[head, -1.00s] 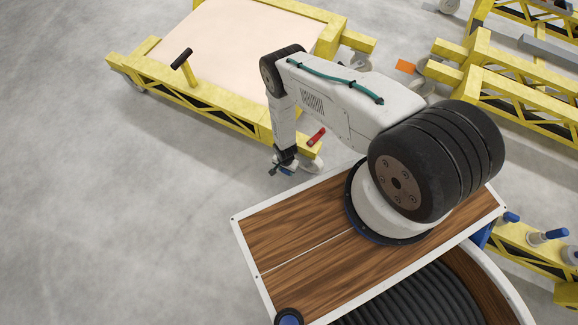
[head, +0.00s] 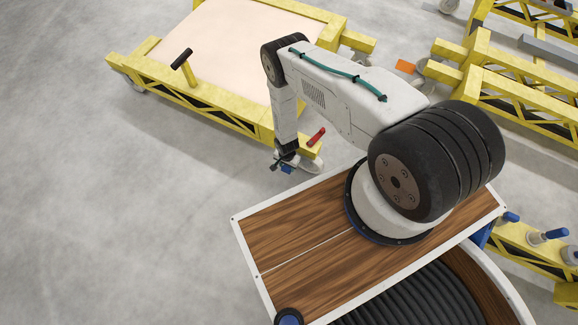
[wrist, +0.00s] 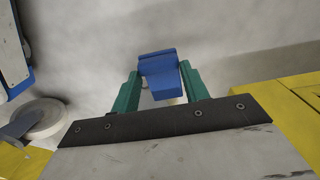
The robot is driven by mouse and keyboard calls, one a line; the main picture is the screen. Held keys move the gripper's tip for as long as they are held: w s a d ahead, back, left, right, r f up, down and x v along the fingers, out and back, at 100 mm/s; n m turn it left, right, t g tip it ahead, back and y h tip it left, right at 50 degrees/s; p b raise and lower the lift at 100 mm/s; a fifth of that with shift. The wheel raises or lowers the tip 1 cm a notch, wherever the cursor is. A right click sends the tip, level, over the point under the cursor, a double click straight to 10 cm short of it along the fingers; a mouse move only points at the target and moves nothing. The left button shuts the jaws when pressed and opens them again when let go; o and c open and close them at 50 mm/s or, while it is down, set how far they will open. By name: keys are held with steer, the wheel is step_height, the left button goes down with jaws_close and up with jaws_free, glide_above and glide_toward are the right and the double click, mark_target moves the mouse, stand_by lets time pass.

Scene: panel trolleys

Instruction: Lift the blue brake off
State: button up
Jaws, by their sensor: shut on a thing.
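The blue brake (wrist: 160,75) shows in the wrist view between the two green fingers of my gripper (wrist: 160,88), which is shut on it. Grey floor shows around it. In the head view my gripper (head: 283,164) hangs beside the near corner of the yellow trolley (head: 235,112), with a small blue part of the brake (head: 288,169) showing at its tips. The brake's underside is mostly hidden, and I cannot tell whether it touches anything below.
A red handle (head: 317,137) stands at the trolley's corner, close to my gripper. A pale caster wheel (wrist: 38,118) lies left in the wrist view. A black-topped post (head: 183,60) rises from the trolley's side. Open floor lies to the left.

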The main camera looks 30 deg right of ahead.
steer(key=o, duration=1.1)
steer(key=shift+d+r, duration=0.1)
steer(key=shift+d, duration=0.05)
steer(key=shift+w, duration=0.1)
steer(key=shift+w+d+r, duration=0.2)
steer(key=shift+d+r, duration=0.05)
steer(key=shift+r, duration=1)
steer(key=shift+w+d+r, duration=0.2)
steer(key=shift+d+r, duration=0.1)
steer(key=shift+r, duration=0.9)
steer(key=shift+w+d+r, duration=0.2)
steer(key=shift+d+r, duration=0.05)
steer(key=shift+r, duration=1)
